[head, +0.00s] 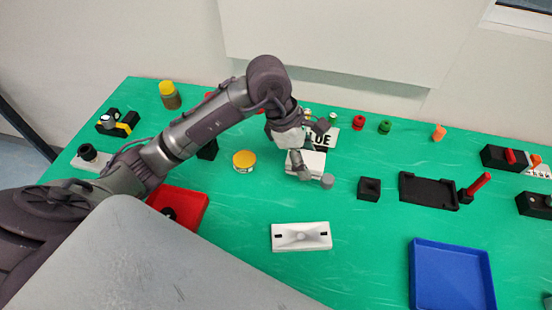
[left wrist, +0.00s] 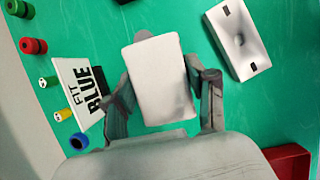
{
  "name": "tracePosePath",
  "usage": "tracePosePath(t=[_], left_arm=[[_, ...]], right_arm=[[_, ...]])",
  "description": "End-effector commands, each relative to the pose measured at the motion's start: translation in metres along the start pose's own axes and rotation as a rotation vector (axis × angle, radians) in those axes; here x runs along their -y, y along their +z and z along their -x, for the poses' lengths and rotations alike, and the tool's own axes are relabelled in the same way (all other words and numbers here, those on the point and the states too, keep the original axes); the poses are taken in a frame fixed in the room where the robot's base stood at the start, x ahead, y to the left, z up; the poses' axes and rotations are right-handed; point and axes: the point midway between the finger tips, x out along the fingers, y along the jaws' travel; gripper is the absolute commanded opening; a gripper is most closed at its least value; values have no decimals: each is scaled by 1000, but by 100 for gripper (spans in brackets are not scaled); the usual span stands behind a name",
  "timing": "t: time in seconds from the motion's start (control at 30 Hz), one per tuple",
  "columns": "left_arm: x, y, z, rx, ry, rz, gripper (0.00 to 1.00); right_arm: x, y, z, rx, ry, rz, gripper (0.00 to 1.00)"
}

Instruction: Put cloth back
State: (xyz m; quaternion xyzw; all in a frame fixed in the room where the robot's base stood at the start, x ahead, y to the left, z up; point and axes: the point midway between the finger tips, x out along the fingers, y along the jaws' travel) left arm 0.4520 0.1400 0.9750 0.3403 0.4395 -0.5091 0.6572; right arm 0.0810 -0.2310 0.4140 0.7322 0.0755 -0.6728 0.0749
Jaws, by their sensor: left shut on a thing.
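My left gripper (head: 308,157) is over the middle of the green table. A white rectangular piece (head: 316,160), which appears to be the cloth, lies in its grip. In the left wrist view the cloth (left wrist: 158,65) looks flat and pale, between the two fingers of the left gripper (left wrist: 163,98), which is shut on it. The gripper hides part of the cloth in the head view, and I cannot tell whether it touches the table. My right gripper is not in view.
A white block with a hollow (head: 301,246) lies in front of the gripper. A sign (head: 331,142) is behind. A blue tray (head: 416,278) and red tray (head: 190,200) lie nearer. Clear green table surrounds the white block.

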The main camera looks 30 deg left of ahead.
Motion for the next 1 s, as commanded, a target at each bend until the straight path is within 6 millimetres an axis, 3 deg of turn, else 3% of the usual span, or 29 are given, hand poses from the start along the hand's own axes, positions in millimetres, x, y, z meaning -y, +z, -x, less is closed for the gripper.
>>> tracePosePath(t=[0.17,0.4,0.6,0.8,1.0], left_arm=[[-17,-46,-7,-5,-3,9,24],[-34,-86,-16,-1,-1,4,24],[-36,-96,-27,0,-4,4,24],[-36,-106,-52,1,-1,2,24],[-37,-108,-55,-1,2,0,24]], right_arm=[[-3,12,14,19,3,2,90],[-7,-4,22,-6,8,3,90],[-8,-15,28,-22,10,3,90],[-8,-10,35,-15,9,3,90],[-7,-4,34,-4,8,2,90]])
